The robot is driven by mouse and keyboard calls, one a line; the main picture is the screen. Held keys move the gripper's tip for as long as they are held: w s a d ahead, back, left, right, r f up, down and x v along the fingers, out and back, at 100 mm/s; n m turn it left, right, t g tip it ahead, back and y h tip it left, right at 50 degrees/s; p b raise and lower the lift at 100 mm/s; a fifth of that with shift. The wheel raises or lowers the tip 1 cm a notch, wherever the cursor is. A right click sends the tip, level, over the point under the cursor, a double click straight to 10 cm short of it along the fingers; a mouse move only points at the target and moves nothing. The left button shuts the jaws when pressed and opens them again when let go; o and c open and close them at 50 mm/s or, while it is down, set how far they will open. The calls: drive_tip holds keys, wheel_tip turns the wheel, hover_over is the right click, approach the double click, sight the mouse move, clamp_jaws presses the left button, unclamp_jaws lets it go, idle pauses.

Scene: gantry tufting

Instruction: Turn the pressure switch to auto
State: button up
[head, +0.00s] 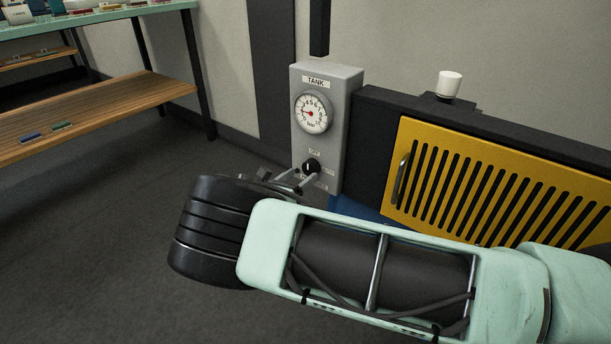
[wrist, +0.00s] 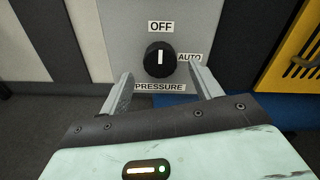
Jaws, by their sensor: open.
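The pressure switch (head: 311,166) is a round black knob on a grey panel box (head: 345,100) with a TANK gauge (head: 313,113) above it. In the wrist view the knob (wrist: 160,59) shows a white mark pointing straight up at the OFF label (wrist: 160,27). The AUTO label (wrist: 189,57) is to its right and the PRESSURE label (wrist: 159,87) below it. My gripper (wrist: 163,85) is open, with one finger to the lower left of the knob and one to the lower right. No finger visibly touches the knob. In the head view my wrist partly hides the fingers.
A yellow slotted door (head: 440,215) with a bar handle (head: 402,180) is right of the panel. A white cup (head: 449,84) stands above it on a dark ledge. A wooden shelf (head: 90,112) is at the left. The floor (head: 90,240) between is clear.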

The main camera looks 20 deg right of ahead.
sight(308, 170)
drive_tip(key=shift+x, duration=1.7)
drive_tip(key=c, duration=1)
